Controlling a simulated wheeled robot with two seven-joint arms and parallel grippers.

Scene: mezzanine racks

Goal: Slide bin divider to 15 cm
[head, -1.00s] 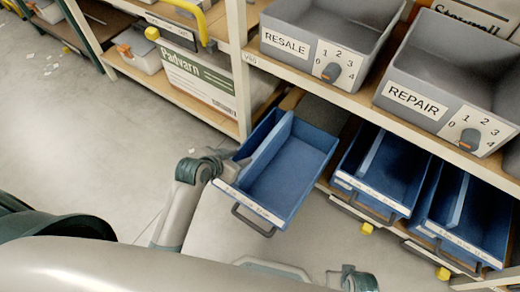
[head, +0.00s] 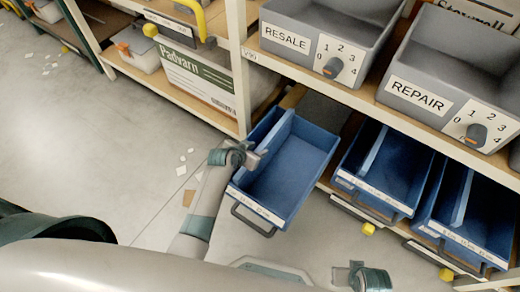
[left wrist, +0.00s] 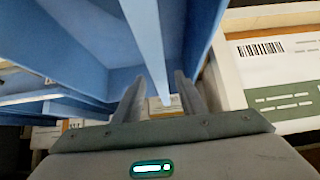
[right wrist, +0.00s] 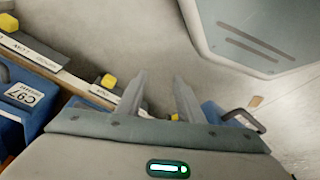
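The pulled-out blue bin (head: 291,171) hangs out from the lower shelf, with a printed label strip (head: 256,207) along its front rim. Its light blue divider (head: 274,136) stands upright, close to the bin's left wall. My left gripper (head: 261,158) is over the front left part of the bin, at the near end of the divider. In the left wrist view, its fingers (left wrist: 158,95) are apart, with the divider's edge (left wrist: 148,50) running between them; I cannot tell if they touch it. My right gripper is low at the front; in the right wrist view its fingers (right wrist: 159,85) are apart and empty.
Two more blue bins with dividers (head: 384,172) (head: 470,212) sit to the right on the lower shelf. Grey RESALE (head: 285,40) and REPAIR (head: 418,102) bins stand above. A rack post (head: 239,70) rises behind the pulled-out bin. Floor at left is mostly clear.

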